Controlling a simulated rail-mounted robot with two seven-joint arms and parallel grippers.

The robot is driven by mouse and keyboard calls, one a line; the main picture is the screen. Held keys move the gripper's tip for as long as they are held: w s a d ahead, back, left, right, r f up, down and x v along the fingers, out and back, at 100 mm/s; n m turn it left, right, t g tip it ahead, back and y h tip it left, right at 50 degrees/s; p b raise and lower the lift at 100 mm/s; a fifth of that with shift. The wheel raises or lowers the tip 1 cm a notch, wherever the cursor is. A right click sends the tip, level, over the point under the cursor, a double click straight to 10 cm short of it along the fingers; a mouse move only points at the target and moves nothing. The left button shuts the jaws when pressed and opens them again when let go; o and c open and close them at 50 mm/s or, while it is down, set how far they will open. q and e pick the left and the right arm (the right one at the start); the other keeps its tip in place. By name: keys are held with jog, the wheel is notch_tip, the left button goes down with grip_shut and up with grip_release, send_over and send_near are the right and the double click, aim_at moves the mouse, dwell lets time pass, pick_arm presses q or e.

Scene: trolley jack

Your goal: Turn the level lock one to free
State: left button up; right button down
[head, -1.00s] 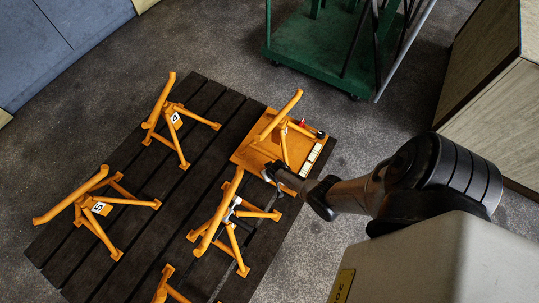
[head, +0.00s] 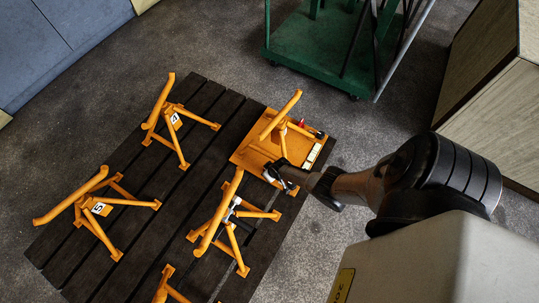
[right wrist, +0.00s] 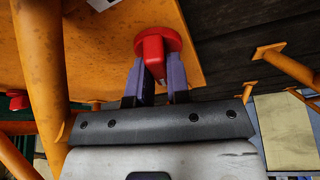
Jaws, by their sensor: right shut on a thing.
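A red lock knob (right wrist: 156,50) with a round flange and a short bar is on the orange plate (right wrist: 110,55) in the right wrist view. No number on it is readable, so I cannot tell which level lock it is. My right gripper (right wrist: 157,78) is shut on the knob's bar, one finger on each side. In the head view, my right gripper (head: 274,171) is at the orange plate's near right part (head: 250,157) and hides the knob there. My left gripper is not in view.
Another red knob (right wrist: 17,101) shows at the left in the right wrist view. An orange stand (head: 282,118) rises from the plate. Several orange stands (head: 100,207) stand on the dark slatted platform (head: 160,190). A green trolley (head: 320,50) is behind.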

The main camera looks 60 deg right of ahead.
jog(key=c, duration=1.1)
grip_release()
jog(key=shift+s+r+p, duration=0.15)
jog(key=shift+r+p, duration=0.3)
jog(key=p+v, duration=1.1)
jog(key=v, duration=0.2)
jog(key=shift+s+a, duration=0.1)
